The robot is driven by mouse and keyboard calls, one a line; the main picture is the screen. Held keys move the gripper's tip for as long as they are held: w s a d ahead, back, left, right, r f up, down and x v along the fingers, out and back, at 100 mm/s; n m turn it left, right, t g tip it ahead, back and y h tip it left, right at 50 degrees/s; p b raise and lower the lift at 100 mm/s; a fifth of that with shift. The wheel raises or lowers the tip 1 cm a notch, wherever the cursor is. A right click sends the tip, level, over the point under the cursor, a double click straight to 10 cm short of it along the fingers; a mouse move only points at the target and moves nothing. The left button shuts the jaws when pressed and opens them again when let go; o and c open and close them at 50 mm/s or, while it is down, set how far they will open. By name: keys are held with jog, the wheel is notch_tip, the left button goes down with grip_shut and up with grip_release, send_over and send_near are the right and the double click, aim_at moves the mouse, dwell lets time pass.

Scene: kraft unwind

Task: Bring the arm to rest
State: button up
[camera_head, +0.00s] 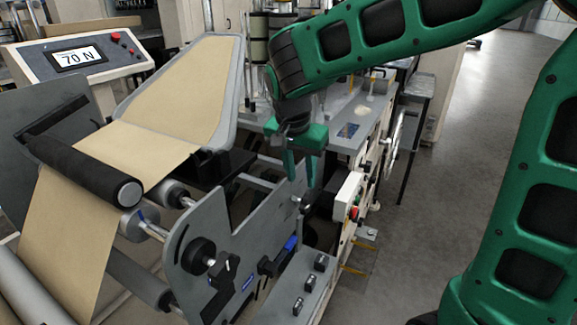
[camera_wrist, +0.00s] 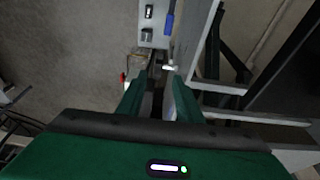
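My green arm reaches in from the right of the head view and bends down over the machine. My gripper (camera_head: 301,184) points down near the machine's grey side plate (camera_head: 235,240), beside a white control box (camera_head: 347,196) with a red button. Its two green fingers are apart, with a gap between them in the wrist view (camera_wrist: 152,90). I see nothing held between the fingers. Whether a fingertip touches the machine cannot be told.
Kraft paper web (camera_head: 140,145) runs over a black roller (camera_head: 85,170) at left. A tension display (camera_head: 80,58) reads 70 N. A grey ledge (camera_head: 300,285) with small black blocks is in front. Open floor (camera_head: 430,200) lies to the right.

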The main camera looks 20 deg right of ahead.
jog(key=s+d+n+g, duration=0.1)
jog(key=s+d+g, duration=0.1)
jog(key=s+d, duration=1.2)
jog(key=s+d+f+y, duration=0.1)
jog(key=s+d+f, duration=0.1)
jog(key=s, duration=0.4)
jog(key=s+d+f+n+y, duration=0.1)
jog(key=s+d, duration=0.3)
jog(key=s, duration=0.2)
jog(key=shift+s+d+f+n, duration=0.15)
jog(key=shift+s+f+n, duration=0.15)
jog(key=shift+s+f, duration=0.05)
jog(key=shift+w+f, duration=0.25)
jog(key=shift+w, duration=0.35)
